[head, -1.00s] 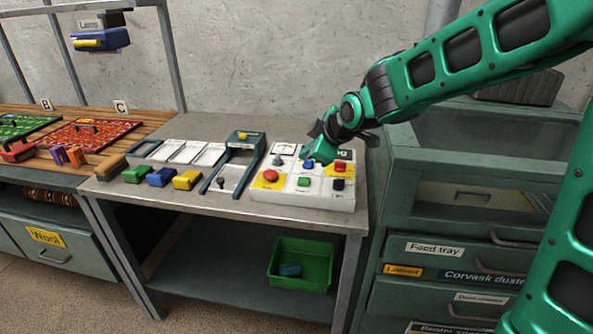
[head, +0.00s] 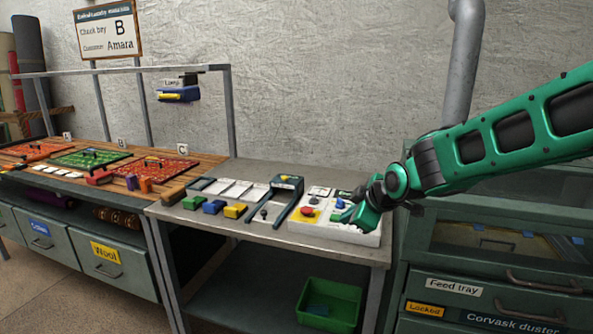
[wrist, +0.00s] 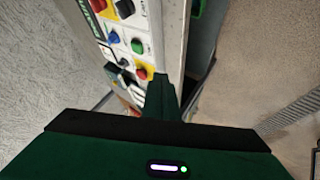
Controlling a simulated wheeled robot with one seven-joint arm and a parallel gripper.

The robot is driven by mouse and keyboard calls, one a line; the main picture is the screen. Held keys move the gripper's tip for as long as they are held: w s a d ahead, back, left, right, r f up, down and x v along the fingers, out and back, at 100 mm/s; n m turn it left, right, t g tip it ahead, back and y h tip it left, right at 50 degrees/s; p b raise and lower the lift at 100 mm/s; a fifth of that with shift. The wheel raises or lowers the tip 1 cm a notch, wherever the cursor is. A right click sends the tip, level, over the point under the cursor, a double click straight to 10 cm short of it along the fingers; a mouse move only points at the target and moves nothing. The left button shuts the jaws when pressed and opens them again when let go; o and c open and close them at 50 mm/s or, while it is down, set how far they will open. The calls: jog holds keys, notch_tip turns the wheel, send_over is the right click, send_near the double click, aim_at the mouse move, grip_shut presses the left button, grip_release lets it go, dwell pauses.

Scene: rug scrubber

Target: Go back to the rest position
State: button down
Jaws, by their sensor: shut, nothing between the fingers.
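My gripper (head: 350,212) is green and shut, with nothing in it. In the head view it is over the right part of the white control panel (head: 368,238) on the grey metal table. The gripper and wrist hide several of the panel's buttons. A red button on a yellow plate (head: 308,212) and a blue knob (head: 340,203) show to its left. In the wrist view the shut fingers (wrist: 160,90) point toward the panel's edge, beside a green button (wrist: 137,46). I cannot tell whether they touch the panel.
Green, blue and yellow blocks (head: 213,207) lie left of the panel, near a dark frame (head: 287,186). A green bin (head: 330,305) is on the lower shelf. A green drawer cabinet (head: 470,290) stands close on the right. Rugs (head: 160,167) lie on the wooden bench at left.

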jog(key=s+d+f+m+g+h, duration=0.15)
jog(key=s+d+m, duration=0.35)
jog(key=s+d, duration=0.5)
jog(key=s+d+f+m+g+h, duration=0.1)
jog(key=s+d+m+g+h, duration=0.15)
jog(key=s+d+m, duration=0.65)
jog(key=s+d+f+m+g, duration=0.1)
jog(key=s+d+m+g, duration=0.1)
jog(key=s, duration=0.8)
jog(key=s+d+f+m+g, duration=0.1)
jog(key=s+d+m+g, duration=0.1)
jog(key=s+d+m, duration=0.2)
jog(key=s+d, duration=0.3)
jog(key=s, duration=0.3)
jog(key=shift+s+g+y, duration=0.3)
jog(key=shift+s, duration=0.1)
jog(key=shift+a, duration=0.1)
jog(key=shift+w+f, duration=0.2)
jog(key=shift+w, duration=0.4)
